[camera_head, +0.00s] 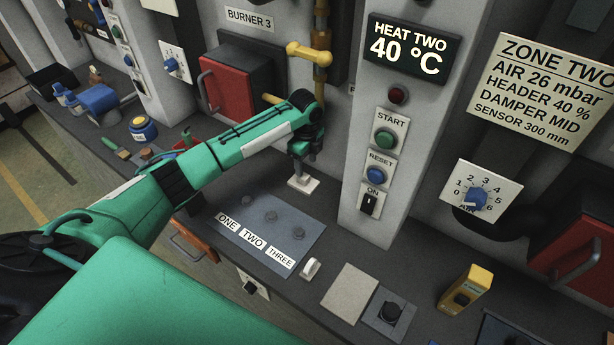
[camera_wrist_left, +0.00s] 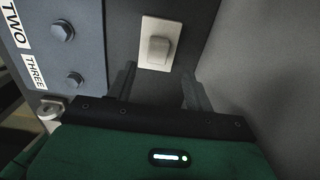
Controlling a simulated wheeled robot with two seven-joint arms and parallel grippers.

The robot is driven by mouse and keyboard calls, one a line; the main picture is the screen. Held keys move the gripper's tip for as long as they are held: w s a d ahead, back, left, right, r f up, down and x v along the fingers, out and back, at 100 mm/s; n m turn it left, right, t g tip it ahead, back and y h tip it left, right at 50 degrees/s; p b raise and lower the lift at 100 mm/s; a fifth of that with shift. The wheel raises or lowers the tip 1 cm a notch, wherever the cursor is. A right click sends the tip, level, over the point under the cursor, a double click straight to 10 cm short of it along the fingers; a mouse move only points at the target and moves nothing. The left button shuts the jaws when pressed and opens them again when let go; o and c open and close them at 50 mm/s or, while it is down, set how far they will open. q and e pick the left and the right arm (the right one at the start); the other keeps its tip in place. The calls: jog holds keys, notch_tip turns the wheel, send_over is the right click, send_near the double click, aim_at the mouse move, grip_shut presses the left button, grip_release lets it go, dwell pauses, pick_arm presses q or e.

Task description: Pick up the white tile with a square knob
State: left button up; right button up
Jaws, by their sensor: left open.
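The white tile (camera_head: 303,185) with a square knob lies on the dark ledge in the head view, beside the foot of the grey pillar. In the left wrist view the tile (camera_wrist_left: 147,61) shows whole, with its raised knob (camera_wrist_left: 158,48) in the middle. My left gripper (camera_head: 303,172) is right above the tile in the head view and hides part of it. In the left wrist view my left gripper (camera_wrist_left: 160,82) is open, its two dark fingers apart with nothing between them. The tile lies ahead of the fingertips. My right gripper is in neither view.
A grey plate (camera_head: 262,220) labelled ONE, TWO, THREE lies to the tile's left. The pillar (camera_head: 362,215) with buttons rises to the right. A small white fitting (camera_head: 311,268), a beige plate (camera_head: 348,293) and a yellow box (camera_head: 466,290) are nearer the ledge's front.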

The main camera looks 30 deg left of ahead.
aim_at(304, 176)
pick_arm(q)
jog(key=shift+s+a+f+p, duration=0.1)
jog(key=shift+s+f+p, duration=0.1)
jog(key=shift+f+p, duration=0.4)
jog(key=f, duration=0.2)
jog(key=f+p, duration=0.1)
jog(key=f, duration=0.1)
jog(key=shift+a, duration=0.2)
jog(key=shift+f, duration=0.4)
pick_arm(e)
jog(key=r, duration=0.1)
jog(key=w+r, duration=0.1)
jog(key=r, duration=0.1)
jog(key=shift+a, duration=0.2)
pick_arm(q)
jog(key=shift+c, duration=0.2)
jog(key=c, duration=1.1)
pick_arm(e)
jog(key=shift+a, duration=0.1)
